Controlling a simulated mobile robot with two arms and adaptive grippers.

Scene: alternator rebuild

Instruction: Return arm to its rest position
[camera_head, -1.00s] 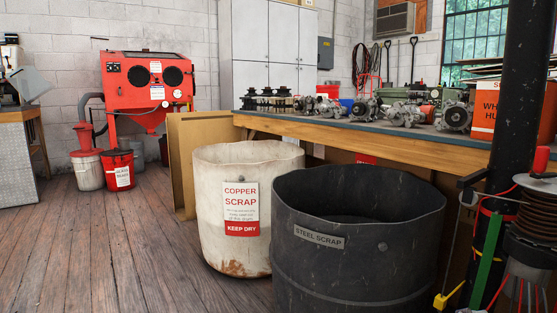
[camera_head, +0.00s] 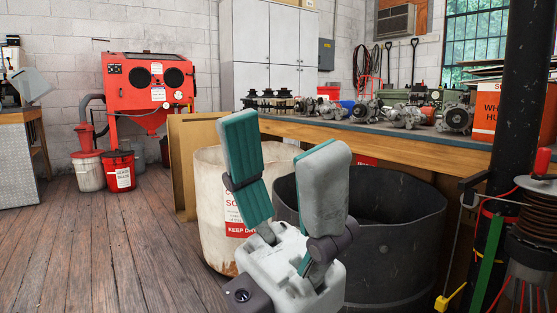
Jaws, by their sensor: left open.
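My left gripper (camera_head: 290,172) stands in the lower middle of the head view with its fingers pointing up. Its two teal-lined fingers are spread apart and nothing is between them. It is in front of the white copper scrap bin (camera_head: 208,200) and the black steel scrap bin (camera_head: 395,245), covering part of each. I cannot tell whether it touches either bin. My right gripper is out of view.
A workbench (camera_head: 400,143) with several alternators runs behind the bins. A black post (camera_head: 515,110) and a wire spool (camera_head: 535,225) stand at the right. A red blasting cabinet (camera_head: 147,90) and buckets (camera_head: 119,171) are at the left. The wooden floor (camera_head: 110,250) at the left is clear.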

